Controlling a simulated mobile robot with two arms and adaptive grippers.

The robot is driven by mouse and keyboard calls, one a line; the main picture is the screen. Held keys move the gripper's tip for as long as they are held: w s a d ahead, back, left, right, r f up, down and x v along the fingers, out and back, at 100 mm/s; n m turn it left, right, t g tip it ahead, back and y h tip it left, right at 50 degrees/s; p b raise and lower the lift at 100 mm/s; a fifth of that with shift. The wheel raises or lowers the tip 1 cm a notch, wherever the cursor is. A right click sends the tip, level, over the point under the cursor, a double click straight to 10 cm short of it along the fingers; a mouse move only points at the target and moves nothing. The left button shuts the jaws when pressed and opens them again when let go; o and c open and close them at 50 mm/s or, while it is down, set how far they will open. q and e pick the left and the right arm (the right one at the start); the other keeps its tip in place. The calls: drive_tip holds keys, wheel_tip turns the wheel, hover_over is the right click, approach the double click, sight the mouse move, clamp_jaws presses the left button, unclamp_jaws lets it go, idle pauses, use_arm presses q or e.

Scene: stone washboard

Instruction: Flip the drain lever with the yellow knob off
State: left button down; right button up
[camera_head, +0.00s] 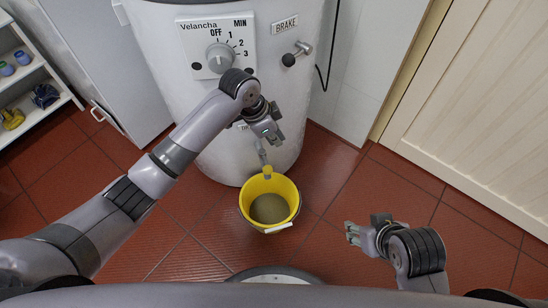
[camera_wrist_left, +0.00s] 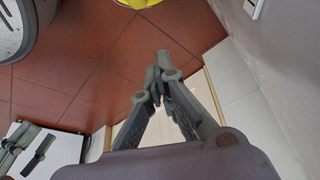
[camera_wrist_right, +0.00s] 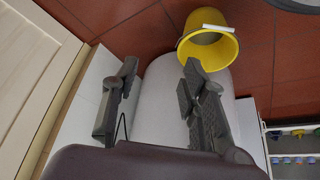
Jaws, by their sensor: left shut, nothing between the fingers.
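The drain lever (camera_head: 261,152) hangs from the lower front of the white cylindrical machine (camera_head: 228,160) in the head view. Its yellow knob (camera_head: 267,171) is at the lower end, pointing down over the yellow bucket (camera_head: 247,205). My left gripper (camera_head: 272,136) is shut and empty, just above the lever; I cannot tell whether they touch. The left wrist view shows its fingertips together (camera_wrist_left: 160,75), with no lever visible there. My right gripper (camera_head: 352,233) is open and empty, low over the floor to the right of the bucket.
The control panel has a dial (camera_head: 219,57), and a brake lever (camera_head: 298,53) sits to its right. The bucket holds murky brownish contents. A shelf (camera_head: 28,70) stands at far left and a cream door (camera_head: 490,110) at right. Red tiled floor is clear around the bucket.

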sight(265, 163)
use_arm(q)
wheel_tip(265, 163, down, 10)
drive_tip(key=b, duration=0.5)
drive_tip(key=shift+a, duration=0.2)
use_arm(e)
drive_tip(key=w+a+r+t+y, duration=0.1)
drive_tip(key=w+a+r+t, duration=0.2)
drive_tip(key=w+r+t, duration=0.3)
drive_tip(key=w+a+r+t+y, duration=0.2)
drive_tip(key=w+a+r+t, duration=0.1)
drive_tip(key=w+r+t, duration=0.3)
drive_tip(key=shift+w+r+n+t, duration=0.4)
drive_tip(key=shift+w+r, duration=0.7)
drive_tip(key=shift+r, duration=0.95)
use_arm(q)
drive_tip(key=shift+s, duration=0.1)
